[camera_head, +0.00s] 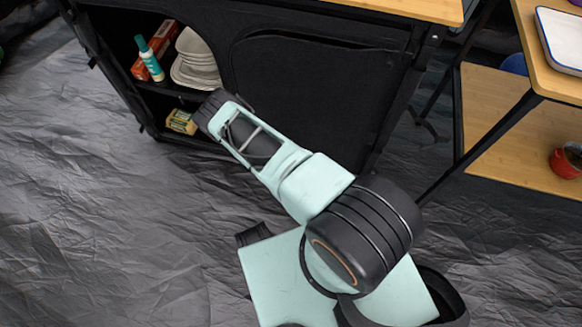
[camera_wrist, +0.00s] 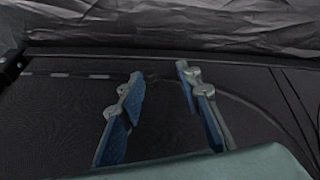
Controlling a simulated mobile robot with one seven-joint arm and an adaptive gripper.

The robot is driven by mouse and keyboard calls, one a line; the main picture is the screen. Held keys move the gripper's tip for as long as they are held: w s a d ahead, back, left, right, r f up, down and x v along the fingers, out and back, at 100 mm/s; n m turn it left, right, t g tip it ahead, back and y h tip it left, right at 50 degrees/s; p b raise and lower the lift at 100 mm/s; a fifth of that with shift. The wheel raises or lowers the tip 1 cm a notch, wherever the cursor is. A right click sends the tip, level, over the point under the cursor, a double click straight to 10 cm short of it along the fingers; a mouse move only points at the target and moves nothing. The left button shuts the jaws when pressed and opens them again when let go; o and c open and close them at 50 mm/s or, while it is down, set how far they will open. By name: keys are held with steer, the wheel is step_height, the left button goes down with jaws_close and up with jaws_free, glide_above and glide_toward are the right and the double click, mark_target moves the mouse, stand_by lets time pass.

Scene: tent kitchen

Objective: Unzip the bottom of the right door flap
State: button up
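The right door flap (camera_head: 310,85) is a black fabric panel on the front of the black cabinet. It looks closed, with a curved seam around it. In the wrist view a dark fabric panel (camera_wrist: 170,120) with a curved seam lies behind my gripper (camera_wrist: 160,70). The two blue-padded fingers are apart with nothing between them. I cannot tell whether they touch the fabric. In the head view my arm crosses the lower left of the flap and hides my fingers. I cannot make out a zipper pull; short pale marks (camera_wrist: 70,75) run along the panel's edge.
The cabinet's left compartment is open, with stacked white dishes (camera_head: 196,62), a teal-capped bottle (camera_head: 150,60), a red box (camera_head: 160,45) and a small yellowish box (camera_head: 181,121). A wooden shelf unit (camera_head: 490,100) with a red pot (camera_head: 566,160) stands at right. Crinkled grey floor (camera_head: 100,230) is clear at left.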

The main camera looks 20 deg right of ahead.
steer(key=s+a+r+p, duration=0.4)
steer(key=a+r+p, duration=0.1)
steer(key=r, duration=0.3)
steer(key=shift+a, duration=0.9)
steer(key=shift+d+f, duration=0.15)
stand_by(0.6)
